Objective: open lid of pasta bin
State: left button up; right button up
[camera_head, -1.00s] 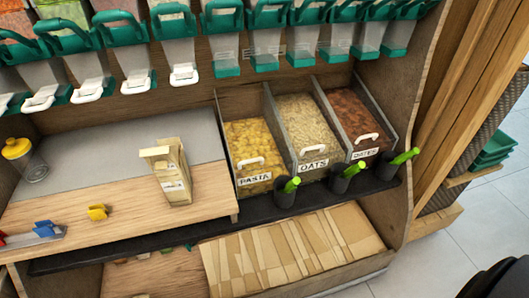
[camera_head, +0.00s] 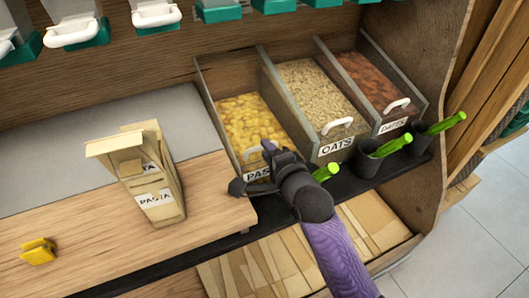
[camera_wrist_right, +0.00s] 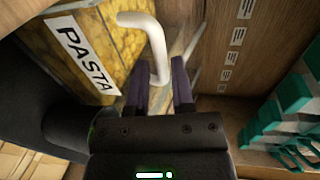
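The pasta bin (camera_head: 206,92) stands at the left of three bins on the shelf. Pasta shows through its clear lid, which looks closed. Its white handle (camera_head: 250,153) is partly hidden behind my right gripper (camera_head: 262,170), which also covers part of the PASTA label. In the right wrist view my right gripper (camera_wrist_right: 159,86) is open, its two purple fingers apart. The white handle (camera_wrist_right: 150,38) reaches down to between the fingertips; I cannot tell whether they touch it. The PASTA label (camera_wrist_right: 84,55) is at the left there. My left gripper is not in view.
An oats bin (camera_head: 340,124) and a dates bin (camera_head: 397,103) stand to the right. Green-handled scoops (camera_head: 440,126) sit in dark holders along the front edge. A pasta bag (camera_head: 150,180) and a yellow clip (camera_head: 38,251) are on the wooden counter at left.

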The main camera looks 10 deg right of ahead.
jog(key=shift+b+x, duration=0.4)
jog(key=shift+x, duration=0.7)
grip_shut()
dwell(0.4)
